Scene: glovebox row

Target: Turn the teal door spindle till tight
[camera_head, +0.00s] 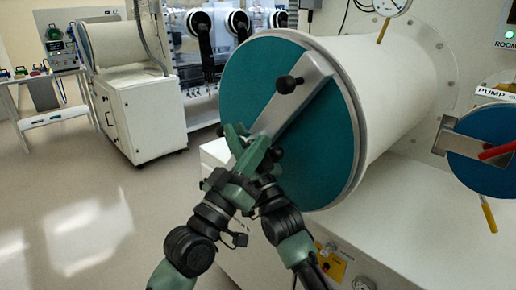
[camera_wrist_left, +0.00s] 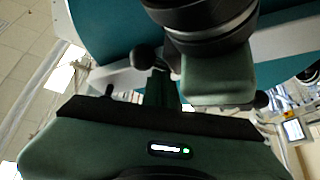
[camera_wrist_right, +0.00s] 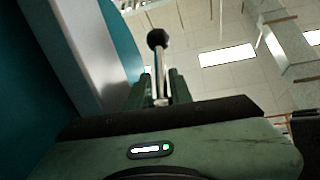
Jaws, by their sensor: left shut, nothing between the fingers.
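The round teal door (camera_head: 258,72) closes the large white chamber, with a grey bar (camera_head: 308,88) slanting across it. A black ball knob (camera_head: 287,84) shows at the bar and a second dark knob (camera_head: 277,153) lower down. The spindle's middle is hidden behind my grippers. My left gripper (camera_head: 262,144) is shut and empty in front of the door's lower part. My right gripper (camera_wrist_right: 160,85) has its fingers apart, with a silver rod ending in a black ball (camera_wrist_right: 158,40) between them; contact cannot be told. My arms seem to cross, and the other arm blocks much of the left wrist view.
A smaller blue door (camera_head: 478,150) with a red handle (camera_head: 498,151) is at the right. A gauge (camera_head: 391,5) sits above the chamber. A white cabinet (camera_head: 140,112) and a side table (camera_head: 48,118) stand at the left. The floor between is clear.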

